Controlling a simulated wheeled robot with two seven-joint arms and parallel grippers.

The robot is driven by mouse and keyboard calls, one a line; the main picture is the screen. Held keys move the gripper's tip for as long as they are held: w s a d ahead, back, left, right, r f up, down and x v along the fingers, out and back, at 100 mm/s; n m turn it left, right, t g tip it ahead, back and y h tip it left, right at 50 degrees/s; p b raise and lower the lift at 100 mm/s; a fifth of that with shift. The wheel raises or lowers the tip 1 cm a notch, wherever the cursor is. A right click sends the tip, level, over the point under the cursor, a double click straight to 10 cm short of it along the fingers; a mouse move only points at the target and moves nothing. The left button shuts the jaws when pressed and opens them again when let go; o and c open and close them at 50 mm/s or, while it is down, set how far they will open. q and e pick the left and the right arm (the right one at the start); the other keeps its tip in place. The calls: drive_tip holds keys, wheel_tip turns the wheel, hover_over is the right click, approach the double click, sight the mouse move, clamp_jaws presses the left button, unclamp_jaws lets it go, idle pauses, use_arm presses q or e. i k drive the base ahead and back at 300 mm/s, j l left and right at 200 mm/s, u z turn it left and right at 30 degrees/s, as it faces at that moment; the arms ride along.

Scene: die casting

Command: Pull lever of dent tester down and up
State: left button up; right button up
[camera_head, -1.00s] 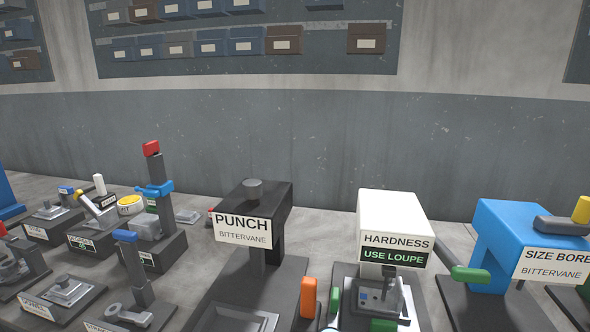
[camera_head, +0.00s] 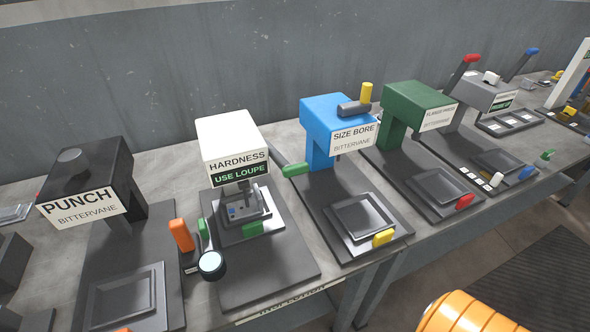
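No label in view reads "dent tester". A white machine (camera_head: 231,136) labelled "HARDNESS" and "USE LOUPE" stands on a dark base left of the middle. A lever with a green grip (camera_head: 295,170) sticks out at its right side, slanting down towards the front, close to the blue machine. Under the white head, a small grey fixture (camera_head: 245,209) with a green block (camera_head: 253,229) in front sits on the base. Neither of my grippers shows in the view, and nothing visible touches the lever.
A black "PUNCH" machine (camera_head: 95,170) stands left and a blue "SIZE BORE" machine (camera_head: 333,118) right. A green machine (camera_head: 418,100) follows further right. A loupe (camera_head: 211,263) and an orange handle (camera_head: 181,235) are left of the hardness base. The bench front edge runs below.

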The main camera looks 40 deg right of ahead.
sight(289, 171)
drive_tip(key=k+j, duration=0.2)
drive_tip(key=k, duration=0.25)
drive_tip(key=k+j, duration=0.2)
drive_tip(key=k, duration=0.2)
drive_tip(key=i+l, duration=0.2)
drive_tip(key=i, duration=0.3)
